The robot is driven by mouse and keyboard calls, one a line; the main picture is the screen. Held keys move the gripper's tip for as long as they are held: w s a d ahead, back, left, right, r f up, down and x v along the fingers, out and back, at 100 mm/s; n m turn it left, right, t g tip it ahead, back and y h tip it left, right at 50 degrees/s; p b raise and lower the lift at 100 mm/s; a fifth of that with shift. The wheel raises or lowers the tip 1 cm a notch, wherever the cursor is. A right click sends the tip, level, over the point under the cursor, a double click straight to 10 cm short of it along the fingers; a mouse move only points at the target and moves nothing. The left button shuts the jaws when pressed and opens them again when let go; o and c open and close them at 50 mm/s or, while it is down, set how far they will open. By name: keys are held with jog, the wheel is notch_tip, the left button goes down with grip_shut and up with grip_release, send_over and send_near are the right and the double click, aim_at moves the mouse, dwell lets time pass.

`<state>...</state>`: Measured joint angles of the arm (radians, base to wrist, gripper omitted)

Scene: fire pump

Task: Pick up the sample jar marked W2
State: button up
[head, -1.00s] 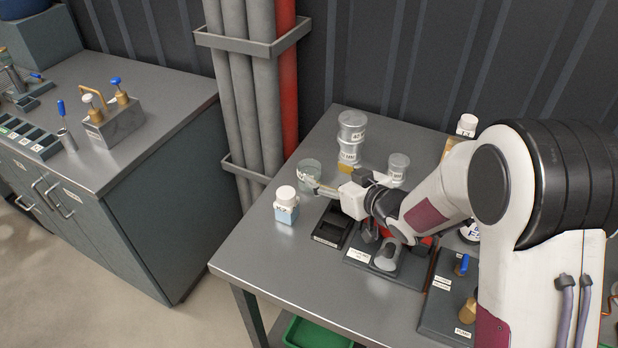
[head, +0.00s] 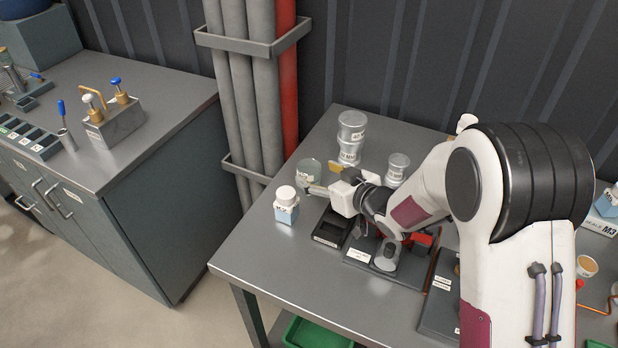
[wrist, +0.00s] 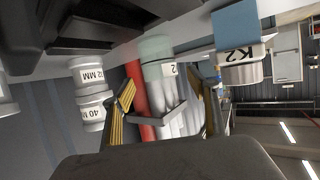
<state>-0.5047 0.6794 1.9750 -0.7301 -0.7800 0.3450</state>
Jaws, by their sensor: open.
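A clear, greenish sample jar (head: 308,170) stands at the back left of the bench. In the wrist view this jar (wrist: 157,47) appears inverted, between the fingers, with a label of which only a "2" reads; I cannot read the rest. My gripper (head: 320,178) is open and low beside the jar, its fingers pointing left at it. In the wrist view my gripper (wrist: 166,103) has its yellow-padded fingers spread on either side of the jar, with a visible gap. I cannot tell whether either finger touches it.
A white-capped bottle with blue contents (head: 286,208) stands close in front of the jar; its label reads K2 in the wrist view (wrist: 240,58). Stacked clear containers (head: 351,138) stand behind the gripper, and another small container (head: 398,168) to the right. A black tray (head: 330,230) lies below.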

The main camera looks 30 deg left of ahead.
aim_at(304, 166)
jog(key=shift+a, duration=0.1)
jog(key=shift+x, duration=2.5)
jog(key=shift+r, duration=0.1)
jog(key=c, duration=1.3)
